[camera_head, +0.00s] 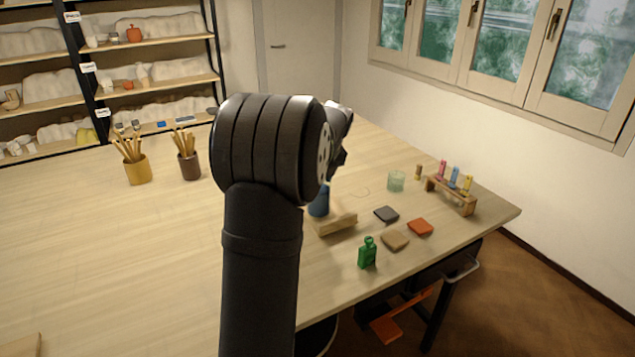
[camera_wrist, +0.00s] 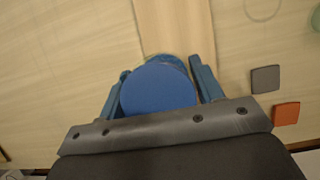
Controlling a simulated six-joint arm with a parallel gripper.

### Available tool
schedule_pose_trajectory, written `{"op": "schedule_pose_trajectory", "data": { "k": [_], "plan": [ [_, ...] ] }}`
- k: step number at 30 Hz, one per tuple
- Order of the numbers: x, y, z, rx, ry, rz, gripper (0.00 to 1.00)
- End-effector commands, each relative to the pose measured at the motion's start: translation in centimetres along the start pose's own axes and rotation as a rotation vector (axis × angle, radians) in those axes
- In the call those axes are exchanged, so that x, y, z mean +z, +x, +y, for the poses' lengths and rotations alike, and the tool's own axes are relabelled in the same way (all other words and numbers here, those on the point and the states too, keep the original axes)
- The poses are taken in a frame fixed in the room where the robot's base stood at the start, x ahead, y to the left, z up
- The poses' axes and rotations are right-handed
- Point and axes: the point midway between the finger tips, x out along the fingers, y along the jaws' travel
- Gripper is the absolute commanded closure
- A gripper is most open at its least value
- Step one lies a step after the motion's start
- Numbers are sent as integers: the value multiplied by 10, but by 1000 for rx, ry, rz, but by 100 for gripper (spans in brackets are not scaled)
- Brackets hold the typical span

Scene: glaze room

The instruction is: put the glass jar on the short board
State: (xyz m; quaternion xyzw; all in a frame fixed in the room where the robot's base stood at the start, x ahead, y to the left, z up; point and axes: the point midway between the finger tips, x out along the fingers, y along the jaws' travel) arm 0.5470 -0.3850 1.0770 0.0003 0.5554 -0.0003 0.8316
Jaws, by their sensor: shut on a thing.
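My gripper (camera_wrist: 160,88) is shut on a blue, round-topped thing, which I take to be the glass jar (camera_wrist: 158,91). A finger presses on each side of it, and a paler blue edge shows past its top. I cannot tell whether the jar touches the board.
A pale green open glass (camera_head: 396,181) stands to the right. Grey (camera_head: 386,214), tan (camera_head: 395,240) and orange (camera_head: 420,228) tiles lie nearby. A green bottle (camera_head: 367,253) stands in front. A rack of coloured vials (camera_head: 452,195) is near the right edge. Two brush pots (camera_head: 137,169) stand left.

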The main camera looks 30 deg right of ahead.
Motion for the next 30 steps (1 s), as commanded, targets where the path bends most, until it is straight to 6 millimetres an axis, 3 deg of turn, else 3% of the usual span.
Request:
{"op": "schedule_pose_trajectory", "data": {
  "k": [3, 14, 15, 18, 30],
  "plan": [
    [-4, 11, 0, -1, 0, -2, 100],
    [-6, 14, 0, -1, -1, -1, 100],
    [-7, 16, 0, 1, 0, 1, 36],
    [-7, 15, 0, 1, 0, 1, 18],
    [-5, 6, -1, -1, -1, -1, 18]
  ]
}}
